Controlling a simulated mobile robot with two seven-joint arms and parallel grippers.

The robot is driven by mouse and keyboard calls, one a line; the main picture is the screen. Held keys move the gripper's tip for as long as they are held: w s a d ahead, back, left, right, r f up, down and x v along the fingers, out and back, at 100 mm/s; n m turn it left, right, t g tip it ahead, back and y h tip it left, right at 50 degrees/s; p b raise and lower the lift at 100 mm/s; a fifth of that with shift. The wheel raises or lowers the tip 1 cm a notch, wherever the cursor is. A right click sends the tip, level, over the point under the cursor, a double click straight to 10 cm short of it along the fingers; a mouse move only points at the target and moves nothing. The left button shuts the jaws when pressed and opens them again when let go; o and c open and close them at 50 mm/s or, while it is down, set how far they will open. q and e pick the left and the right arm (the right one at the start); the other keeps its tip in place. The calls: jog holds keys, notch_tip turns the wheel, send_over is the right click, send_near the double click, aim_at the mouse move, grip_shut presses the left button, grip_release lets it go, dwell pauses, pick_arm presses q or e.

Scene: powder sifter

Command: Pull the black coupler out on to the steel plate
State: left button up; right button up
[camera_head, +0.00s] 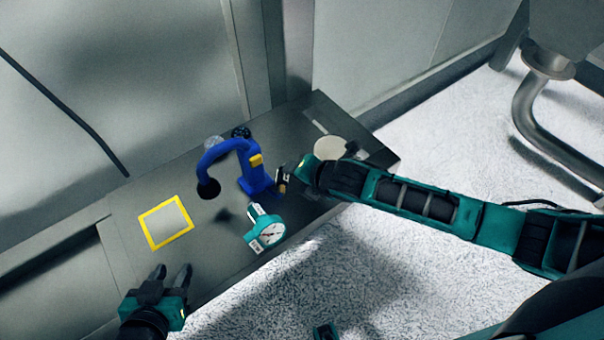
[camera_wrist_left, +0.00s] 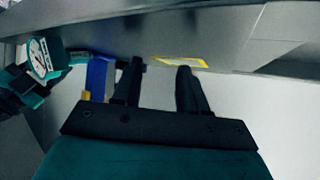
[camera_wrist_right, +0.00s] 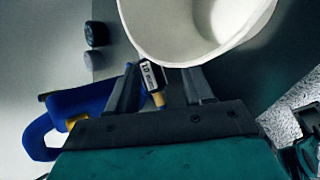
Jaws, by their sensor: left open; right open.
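A small dark piece with a white "10 mm" label (camera_wrist_right: 148,74) and a brass tip shows between the fingers of my right gripper (camera_wrist_right: 163,76); that gripper is open, and contact cannot be told. I cannot tell whether this piece is the black coupler. In the head view my right gripper (camera_head: 290,180) is just right of the blue stand (camera_head: 257,183), whose curved arm ends in a black round part (camera_head: 208,188). The steel plate (camera_head: 166,222), framed in yellow, lies bare on the bench's left part. My left gripper (camera_head: 171,273) is open and empty at the front edge, near the plate.
A teal gauge (camera_head: 267,232) stands at the front edge of the dark bench (camera_head: 140,193). A pale round cup (camera_head: 329,148) stands behind my right gripper; it looms close in the right wrist view (camera_wrist_right: 185,35). Small dark round parts (camera_head: 240,132) lie behind the stand.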

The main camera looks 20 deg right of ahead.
jog(key=shift+s+d+f, duration=0.35)
jog(key=shift+f, duration=0.25)
jog(key=shift+s+d+r, duration=0.15)
jog(key=shift+s+r, duration=0.05)
jog(key=shift+r, duration=0.05)
pick_arm(q)
jog(key=r+p, duration=0.1)
jog(key=a+p, duration=0.1)
jog(key=p, duration=0.1)
jog(key=shift+s+r+y, duration=0.3)
jog(key=shift+s+r, duration=0.05)
jog(key=shift+r, duration=0.05)
pick_arm(e)
jog(key=r+v, duration=0.1)
jog(key=v, duration=1.1)
jog(key=shift+w+a, duration=0.2)
jog(key=shift+a, duration=0.1)
pick_arm(q)
jog(key=shift+w+d+r, duration=0.15)
jog(key=shift+w+r, duration=0.05)
